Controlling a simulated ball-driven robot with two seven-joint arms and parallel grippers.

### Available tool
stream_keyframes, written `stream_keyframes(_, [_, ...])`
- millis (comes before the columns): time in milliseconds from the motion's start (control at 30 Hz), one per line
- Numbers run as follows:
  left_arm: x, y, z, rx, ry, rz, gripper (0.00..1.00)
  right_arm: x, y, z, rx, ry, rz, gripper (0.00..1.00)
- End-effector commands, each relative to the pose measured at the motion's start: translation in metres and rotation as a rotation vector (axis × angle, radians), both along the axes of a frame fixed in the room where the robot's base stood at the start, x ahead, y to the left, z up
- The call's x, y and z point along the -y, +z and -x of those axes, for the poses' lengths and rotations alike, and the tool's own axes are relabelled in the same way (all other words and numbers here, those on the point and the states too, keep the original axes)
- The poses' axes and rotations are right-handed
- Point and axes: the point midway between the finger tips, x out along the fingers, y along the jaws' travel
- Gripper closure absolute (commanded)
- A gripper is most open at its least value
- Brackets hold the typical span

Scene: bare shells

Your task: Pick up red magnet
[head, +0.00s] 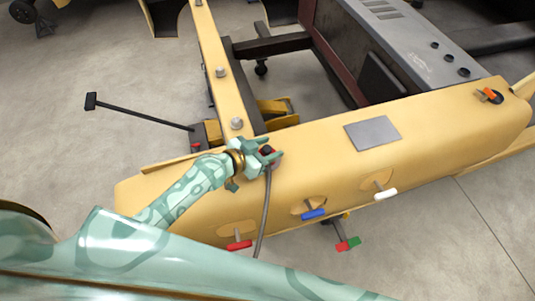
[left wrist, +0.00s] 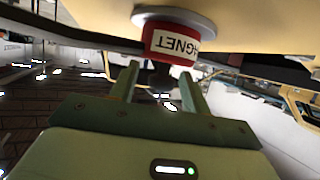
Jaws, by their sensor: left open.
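The red magnet (left wrist: 172,42) has a white label reading MAGNET, upside down in the left wrist view. It is attached to a round grey disc (left wrist: 205,22) against a yellow surface. In the head view the magnet (head: 267,152) is a small dark red piece on the yellow beam, partly hidden by my fingers. My left gripper (head: 272,150) is open at the magnet. In the left wrist view its two fingers (left wrist: 161,72) point at the magnet, which shows just beyond and between the fingertips. My right gripper is not in view.
The yellow beam (head: 330,150) carries a grey plate (head: 372,133) and red (head: 240,245), blue (head: 313,214) and white (head: 386,194) handles. A grey cable (head: 262,215) hangs by the magnet. A black-handled lever (head: 140,111) stands left. Bare floor (head: 70,140) lies at left.

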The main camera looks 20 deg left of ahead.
Motion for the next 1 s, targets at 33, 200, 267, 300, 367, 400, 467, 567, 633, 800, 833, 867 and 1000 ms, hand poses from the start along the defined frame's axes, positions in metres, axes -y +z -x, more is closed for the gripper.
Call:
stream_keyframes(33, [0.000, 0.000, 0.000, 0.000, 0.000, 0.000, 0.53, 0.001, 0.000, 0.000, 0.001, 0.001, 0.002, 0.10])
stream_keyframes(200, [0.000, 0.000, 0.000, -0.001, 0.000, -0.001, 0.64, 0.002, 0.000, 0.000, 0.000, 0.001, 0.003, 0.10])
stream_keyframes(267, [0.000, 0.000, 0.000, -0.001, 0.000, -0.001, 0.81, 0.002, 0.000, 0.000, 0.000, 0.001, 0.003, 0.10])
stream_keyframes(300, [0.000, 0.000, 0.000, -0.001, 0.000, -0.001, 0.92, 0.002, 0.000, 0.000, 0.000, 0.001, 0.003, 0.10])
stream_keyframes(367, [0.000, 0.000, 0.000, -0.001, 0.000, -0.001, 1.00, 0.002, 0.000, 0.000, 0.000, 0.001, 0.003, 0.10])
stream_keyframes(400, [0.000, 0.000, 0.000, 0.001, 0.001, 0.000, 1.00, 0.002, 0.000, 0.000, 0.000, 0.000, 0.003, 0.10])
stream_keyframes(467, [0.000, 0.000, 0.000, 0.001, 0.001, 0.000, 1.00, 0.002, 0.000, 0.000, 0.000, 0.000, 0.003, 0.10])
stream_keyframes(567, [0.000, 0.000, 0.000, 0.001, 0.001, 0.000, 1.00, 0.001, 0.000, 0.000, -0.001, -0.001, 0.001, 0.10])
stream_keyframes(633, [0.000, 0.001, 0.000, 0.001, 0.000, 0.001, 1.00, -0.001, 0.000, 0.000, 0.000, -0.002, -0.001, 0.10])
stream_keyframes(800, [0.000, 0.015, 0.000, 0.004, 0.000, 0.000, 1.00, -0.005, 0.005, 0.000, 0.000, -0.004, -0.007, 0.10])
stream_keyframes(833, [0.000, 0.019, 0.000, 0.004, 0.000, 0.000, 1.00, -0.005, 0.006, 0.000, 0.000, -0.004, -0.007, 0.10])
stream_keyframes(867, [0.000, 0.025, 0.000, 0.004, -0.001, 0.000, 1.00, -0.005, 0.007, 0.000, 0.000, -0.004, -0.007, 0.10])
stream_keyframes(1000, [-0.004, 0.060, 0.022, 0.002, -0.001, -0.002, 1.00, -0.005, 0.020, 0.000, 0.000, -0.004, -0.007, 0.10])
